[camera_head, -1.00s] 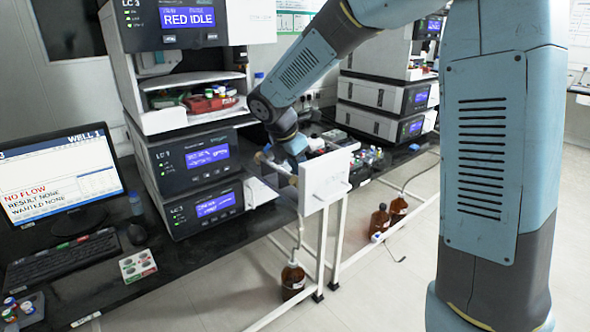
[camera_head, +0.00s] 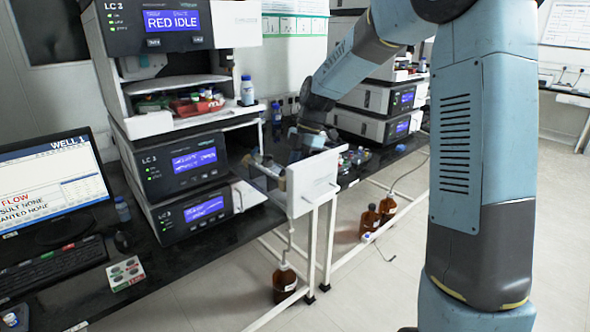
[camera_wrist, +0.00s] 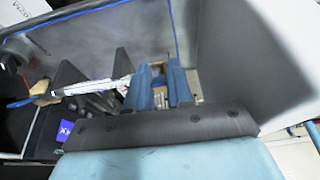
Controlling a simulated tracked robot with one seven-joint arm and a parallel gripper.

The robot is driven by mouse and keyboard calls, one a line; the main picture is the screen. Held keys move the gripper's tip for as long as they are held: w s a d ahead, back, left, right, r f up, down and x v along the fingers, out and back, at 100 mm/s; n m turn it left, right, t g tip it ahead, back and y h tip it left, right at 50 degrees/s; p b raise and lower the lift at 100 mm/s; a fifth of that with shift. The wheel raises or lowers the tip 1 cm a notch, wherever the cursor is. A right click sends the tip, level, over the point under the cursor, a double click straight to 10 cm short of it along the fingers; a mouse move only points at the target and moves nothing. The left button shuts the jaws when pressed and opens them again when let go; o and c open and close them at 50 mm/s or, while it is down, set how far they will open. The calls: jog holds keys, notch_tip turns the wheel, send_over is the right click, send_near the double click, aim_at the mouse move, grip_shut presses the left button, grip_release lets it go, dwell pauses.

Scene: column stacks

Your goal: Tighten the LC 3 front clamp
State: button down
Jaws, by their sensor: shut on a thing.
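The LC 3 stack (camera_head: 178,173) stands on the bench at left. A drawer with a white front panel (camera_head: 313,184) is pulled out from it to the right. My gripper (camera_head: 297,147) is down inside the drawer, just behind that panel. In the wrist view my gripper (camera_wrist: 160,88) has its two blue fingers shut on a small part at the front end of a slim, pale column (camera_wrist: 97,87). This part appears to be the front clamp; the fingers hide most of it. A beige fitting (camera_wrist: 45,93) is at the column's other end.
Another instrument stack (camera_head: 380,105) stands behind the drawer. A monitor (camera_head: 50,185) and keyboard are at left. The drawer walls (camera_wrist: 225,60) closely surround my gripper.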

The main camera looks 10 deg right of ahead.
jog(key=shift+d+f, duration=0.15)
dwell(0.4)
jog(key=c, duration=1)
grip_release()
jog(key=shift+w, duration=0.1)
jog(key=v, duration=1.3)
jog(key=shift+w+d+r, duration=0.2)
jog(key=shift+d, duration=0.15)
